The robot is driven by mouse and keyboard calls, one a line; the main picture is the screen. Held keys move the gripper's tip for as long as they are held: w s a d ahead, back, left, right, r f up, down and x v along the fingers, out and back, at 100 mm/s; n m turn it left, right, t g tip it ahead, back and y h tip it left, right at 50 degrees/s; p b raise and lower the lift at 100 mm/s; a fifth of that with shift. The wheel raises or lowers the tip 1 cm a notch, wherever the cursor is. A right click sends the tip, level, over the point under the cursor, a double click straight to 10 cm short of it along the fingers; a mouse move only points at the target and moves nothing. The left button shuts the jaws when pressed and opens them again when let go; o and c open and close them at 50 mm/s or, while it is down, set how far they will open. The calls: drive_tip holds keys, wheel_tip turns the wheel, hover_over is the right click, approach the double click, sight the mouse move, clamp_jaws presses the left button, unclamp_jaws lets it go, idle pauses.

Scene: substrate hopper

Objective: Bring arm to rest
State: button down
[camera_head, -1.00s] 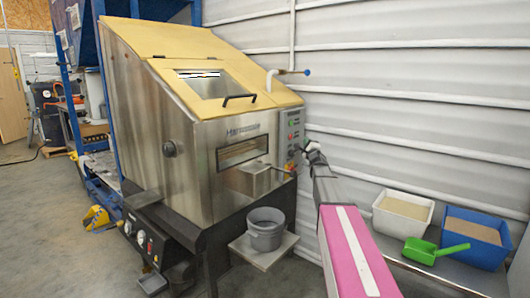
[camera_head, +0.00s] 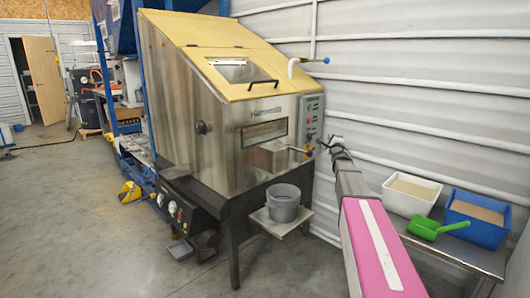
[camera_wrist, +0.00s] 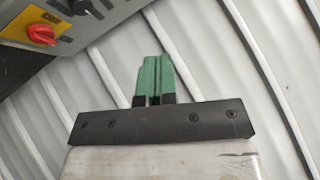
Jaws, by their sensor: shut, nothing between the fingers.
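My gripper (camera_wrist: 153,75) shows in the wrist view with its two green fingers together and nothing between them. Corrugated wall panels lie behind it. In the head view my gripper (camera_head: 333,141) is small, at the far end of my pink and grey arm, just right of the hopper machine's control panel (camera_head: 312,120). In the wrist view a red rotary switch on a yellow plate (camera_wrist: 41,32) is at the upper left, apart from the fingers.
The steel hopper machine (camera_head: 220,150) has its yellow lid (camera_head: 190,32) closed. A grey bucket (camera_head: 283,204) stands on a small shelf below its outlet. A white bin (camera_head: 411,199), a blue bin (camera_head: 475,222) and a green scoop (camera_head: 436,228) are on the bench at right. The floor at front left is clear.

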drive_tip(key=s+a+f+n+g+h, duration=0.1)
drive_tip(key=s+a+f+n+g, duration=0.2)
drive_tip(key=s+f, duration=0.4)
drive_tip(key=s+a+f+n+g+h, duration=0.1)
drive_tip(key=s+f+n+g, duration=0.25)
drive_tip(key=s+f, duration=0.4)
drive_tip(key=s+a+f+n+g+h, duration=0.1)
drive_tip(key=s+a+f+n+g, duration=0.3)
drive_tip(key=f, duration=0.6)
drive_tip(key=s+a+f+n+g, duration=0.2)
drive_tip(key=s+f+n+g, duration=0.1)
drive_tip(key=s, duration=0.6)
drive_tip(key=s+a+f+n+g+y, duration=0.1)
drive_tip(key=s+a+f+n+g, duration=0.1)
drive_tip(key=s, duration=0.8)
drive_tip(key=s+a+f+n+g+y, duration=0.1)
drive_tip(key=s+a+f+n+g, duration=0.2)
drive_tip(key=s, duration=0.6)
wheel_tip(320, 180, down, 3)
drive_tip(key=n+g, duration=0.2)
drive_tip(key=g, duration=0.1)
drive_tip(key=shift+s+r, duration=0.15)
drive_tip(key=shift+s, duration=0.1)
drive_tip(key=shift+a, duration=0.1)
